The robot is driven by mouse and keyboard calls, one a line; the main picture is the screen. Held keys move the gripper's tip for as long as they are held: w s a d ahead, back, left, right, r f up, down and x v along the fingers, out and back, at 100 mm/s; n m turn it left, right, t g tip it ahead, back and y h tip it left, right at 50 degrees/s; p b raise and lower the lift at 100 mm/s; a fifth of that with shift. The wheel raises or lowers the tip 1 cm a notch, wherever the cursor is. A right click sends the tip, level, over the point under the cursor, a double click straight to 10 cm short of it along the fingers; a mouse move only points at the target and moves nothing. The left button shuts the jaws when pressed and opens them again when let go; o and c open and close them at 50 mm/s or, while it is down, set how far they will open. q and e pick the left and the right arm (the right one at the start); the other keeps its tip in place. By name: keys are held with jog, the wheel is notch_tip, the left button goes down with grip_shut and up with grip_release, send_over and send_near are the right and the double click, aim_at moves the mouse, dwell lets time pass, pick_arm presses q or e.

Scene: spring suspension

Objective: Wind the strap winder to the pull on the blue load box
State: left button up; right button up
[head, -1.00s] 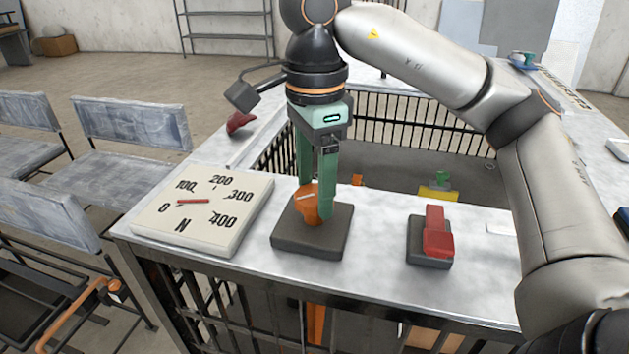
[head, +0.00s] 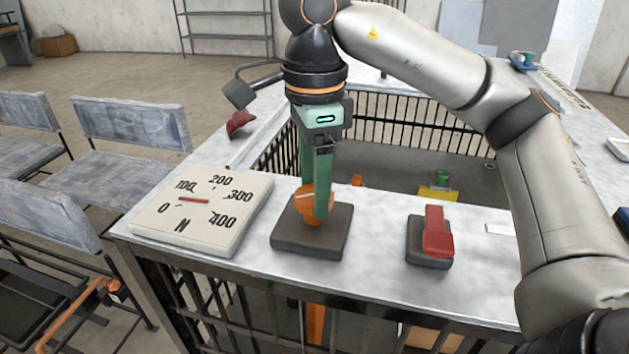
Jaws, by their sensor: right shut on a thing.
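My right gripper (head: 314,205) comes down from above and is shut on the orange knob of the strap winder (head: 303,212). The knob stands on a dark square base (head: 313,242) on the grey counter; the fingers hide part of it. Left of it lies a cream dial (head: 215,225) marked 0 to 400 with an N. Its short red needle (head: 193,199) lies nearly level, its left end between 0 and 100. My left gripper is not in view.
A red block on a dark base (head: 437,238) stands right of the winder. A small red thing (head: 240,122) lies on the left counter arm. Behind is a railed pit with a yellow, green-topped item (head: 438,190). Grey chairs (head: 130,130) stand at left.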

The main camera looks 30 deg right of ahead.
jog(key=m, duration=1.2)
jog(key=shift+m, duration=0.3)
dwell(0.4)
jog(key=o, duration=1.4)
jog(key=shift+r, duration=0.1)
notch_tip(320, 180, up, 12)
jog(key=shift+r, duration=0.15)
